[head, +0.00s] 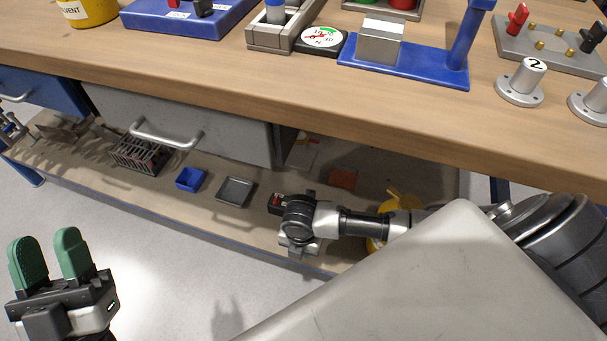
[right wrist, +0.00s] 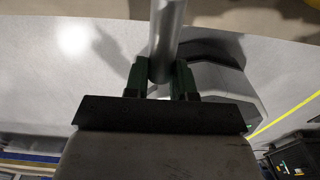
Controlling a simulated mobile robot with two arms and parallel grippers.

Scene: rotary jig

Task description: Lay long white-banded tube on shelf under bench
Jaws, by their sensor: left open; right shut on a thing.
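My right gripper (right wrist: 160,82) has green fingers shut on a plain grey tube (right wrist: 166,38) in the right wrist view. The tube runs up and out of the picture from between the fingers. No white band shows on the part in view. In the head view I cannot make out the right fingers or the tube. The shelf (head: 108,190) under the bench runs along below the drawers. My left gripper (head: 47,252) is open and empty at the lower left of the head view, over the floor and apart from the shelf.
The shelf holds a dark rack (head: 140,155), a blue bin (head: 190,179), a grey tray (head: 236,191) and an orange-red flat thing (head: 343,179). The bench top (head: 280,92) overhangs it. A grey drawer (head: 215,125) hangs above the shelf. Shelf space left of the rack is cluttered.

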